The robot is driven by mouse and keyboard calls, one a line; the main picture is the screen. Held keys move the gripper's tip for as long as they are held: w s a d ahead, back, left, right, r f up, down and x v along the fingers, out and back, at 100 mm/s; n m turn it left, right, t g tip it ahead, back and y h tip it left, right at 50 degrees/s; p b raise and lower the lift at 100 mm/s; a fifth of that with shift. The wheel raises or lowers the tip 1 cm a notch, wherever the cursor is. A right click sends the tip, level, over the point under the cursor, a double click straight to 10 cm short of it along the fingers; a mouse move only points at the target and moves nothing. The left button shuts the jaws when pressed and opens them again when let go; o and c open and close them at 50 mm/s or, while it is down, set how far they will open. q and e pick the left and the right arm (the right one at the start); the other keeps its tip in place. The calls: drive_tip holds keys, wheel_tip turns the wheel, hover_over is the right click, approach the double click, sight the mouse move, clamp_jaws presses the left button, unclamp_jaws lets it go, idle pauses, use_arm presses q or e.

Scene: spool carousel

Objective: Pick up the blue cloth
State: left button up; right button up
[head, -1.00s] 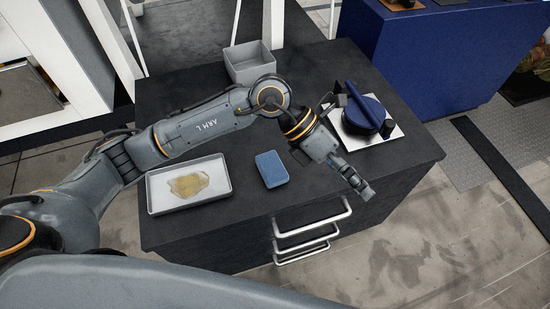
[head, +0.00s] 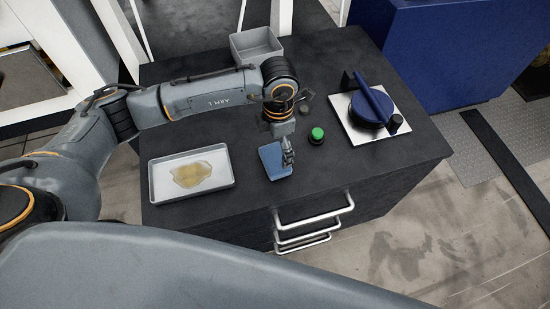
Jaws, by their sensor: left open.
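The blue cloth (head: 274,162) lies folded as a small flat block on the dark cabinet top, right of the shallow tray. My left gripper (head: 288,162) points down at the cloth's right side and covers part of it. It is open; I cannot tell whether the fingers touch the cloth. My right gripper is not in view.
A grey tray (head: 155,196) with a yellowish spill stands left of the cloth. A green-topped knob (head: 317,134) is just right of the gripper. A blue round device (head: 368,112) on a white plate sits further right. An empty grey bin (head: 257,49) stands at the back.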

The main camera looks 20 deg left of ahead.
sight(275, 158)
use_arm(q)
drive_tip(key=f, duration=0.3)
drive_tip(key=f+p, duration=0.1)
drive_tip(key=f, duration=0.1)
drive_tip(key=shift+s+a, duration=0.3)
drive_tip(key=shift+s, duration=0.05)
drive_tip(key=shift+w+f, duration=0.1)
drive_tip(key=shift+f, duration=0.1)
drive_tip(key=c, duration=0.7)
